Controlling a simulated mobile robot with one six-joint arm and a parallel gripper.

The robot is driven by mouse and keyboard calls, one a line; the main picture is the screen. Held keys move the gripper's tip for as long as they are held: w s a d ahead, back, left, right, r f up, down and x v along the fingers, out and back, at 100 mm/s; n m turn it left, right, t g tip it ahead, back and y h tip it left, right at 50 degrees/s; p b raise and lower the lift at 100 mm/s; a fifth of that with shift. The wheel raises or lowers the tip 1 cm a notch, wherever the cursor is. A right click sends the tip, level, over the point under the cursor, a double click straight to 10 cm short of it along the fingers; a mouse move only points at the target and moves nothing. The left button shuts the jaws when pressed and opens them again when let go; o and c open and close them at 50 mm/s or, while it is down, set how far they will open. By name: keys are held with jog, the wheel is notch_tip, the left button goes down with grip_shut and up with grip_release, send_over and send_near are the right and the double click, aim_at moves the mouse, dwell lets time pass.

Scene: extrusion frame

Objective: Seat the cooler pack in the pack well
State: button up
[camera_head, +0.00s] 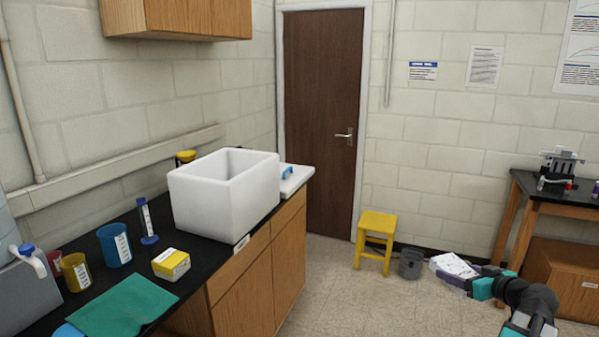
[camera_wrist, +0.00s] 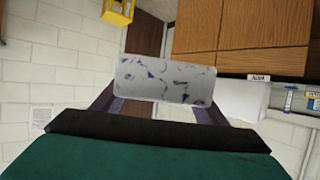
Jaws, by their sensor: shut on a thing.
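The cooler pack (camera_head: 454,265), white with dark blue flecks, is held in the air at the lower right of the head view, far from the counter. In the wrist view the pack (camera_wrist: 166,80) lies across the jaws. My gripper (camera_head: 468,281) is shut on it; in the wrist view the dark fingers of my gripper (camera_wrist: 160,108) flank its lower edge. An open white cooler box (camera_head: 206,204) stands on the black counter. Its far inner walls show, but its floor is hidden, and I cannot make out the pack well. The box (camera_wrist: 236,99) also shows partly in the wrist view.
A white lid with a blue handle (camera_head: 295,180) lies behind the box. A yellow carton (camera_head: 171,265), beakers (camera_head: 114,246) and a green mat (camera_head: 122,308) crowd the counter's left. A yellow stool (camera_head: 376,228) and grey bin (camera_head: 411,264) stand near the door. Open floor lies between counter and arm.

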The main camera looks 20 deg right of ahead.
jog(key=w+a+r+n+y, duration=0.1)
jog(key=w+a+n+y, duration=0.2)
jog(key=w+a, duration=0.85)
jog(key=w+a+r+n+y, duration=0.1)
jog(key=w+a+n+y, duration=0.15)
jog(key=w+a, duration=0.85)
jog(key=w+a+r, duration=0.1)
jog(key=w+a, duration=0.1)
jog(key=a, duration=0.9)
jog(key=w+a+r, duration=0.1)
jog(key=w+a, duration=0.2)
jog(key=a, duration=0.9)
jog(key=w+a+r, duration=0.2)
jog(key=a, duration=0.9)
jog(key=shift+w+d+r+m+h, duration=0.35)
jog(key=shift+d+r+m+h, duration=0.25)
jog(key=shift+m+h, duration=0.1)
jog(key=shift+w+d+r+m+h, duration=0.35)
jog(key=shift+d+r+m+h, duration=0.2)
jog(key=shift+r+m+h, duration=0.15)
jog(key=shift+w+d+r+m+h, duration=0.35)
jog(key=shift+d+r+m+h, duration=0.2)
jog(key=shift+m+h, duration=0.15)
jog(key=shift+d, duration=0.2)
